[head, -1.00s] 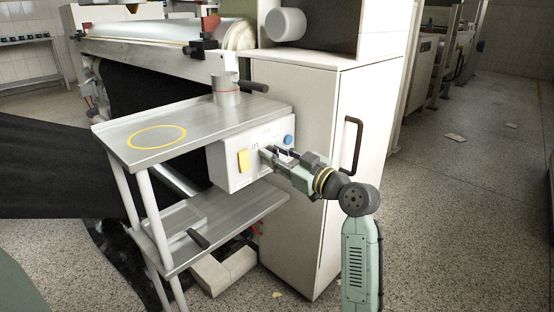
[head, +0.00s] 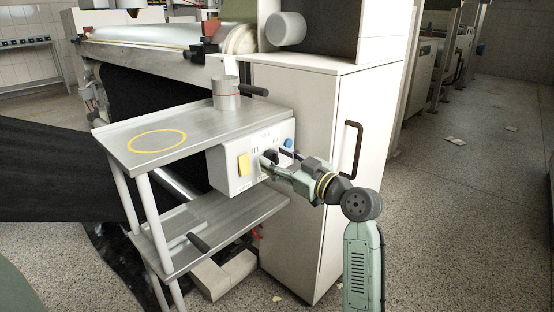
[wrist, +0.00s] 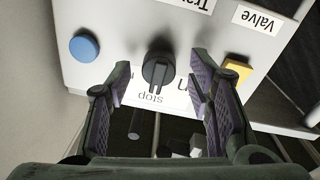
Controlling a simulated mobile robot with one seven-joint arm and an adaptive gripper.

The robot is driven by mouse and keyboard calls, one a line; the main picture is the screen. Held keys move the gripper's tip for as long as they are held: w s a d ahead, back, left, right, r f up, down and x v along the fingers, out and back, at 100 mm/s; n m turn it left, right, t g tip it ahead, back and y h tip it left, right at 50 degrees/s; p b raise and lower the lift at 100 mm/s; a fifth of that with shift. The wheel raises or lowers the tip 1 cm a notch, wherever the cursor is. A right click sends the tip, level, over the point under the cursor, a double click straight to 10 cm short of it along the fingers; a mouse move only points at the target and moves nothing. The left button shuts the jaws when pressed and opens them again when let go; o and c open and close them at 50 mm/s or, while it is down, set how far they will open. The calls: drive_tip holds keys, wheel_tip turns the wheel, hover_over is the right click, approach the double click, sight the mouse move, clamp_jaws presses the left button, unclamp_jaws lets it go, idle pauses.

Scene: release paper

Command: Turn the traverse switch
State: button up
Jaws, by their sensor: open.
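The traverse switch looks like a black rotary knob (wrist: 158,68) on the white control box (head: 228,178). In the wrist view its panel appears upside down, with a partly cut-off "Tra…" label above the knob and "stop" below. My gripper (wrist: 158,82) is open, one finger on each side of the knob, with a visible gap on both sides.
A blue button (wrist: 85,47) and a yellow switch (wrist: 237,70) flank the knob. The box hangs under a metal shelf (head: 200,125) bearing a grey cylinder (head: 226,95). A white cabinet (head: 297,190) with a black handle (head: 351,148) stands close behind my arm.

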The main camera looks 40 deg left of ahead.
drive_tip(key=s+d, duration=0.1)
drive_tip(key=d, duration=1)
drive_tip(key=shift+s+d+f, duration=0.15)
drive_tip(key=shift+d+f, duration=0.1)
drive_tip(key=shift+a, duration=0.1)
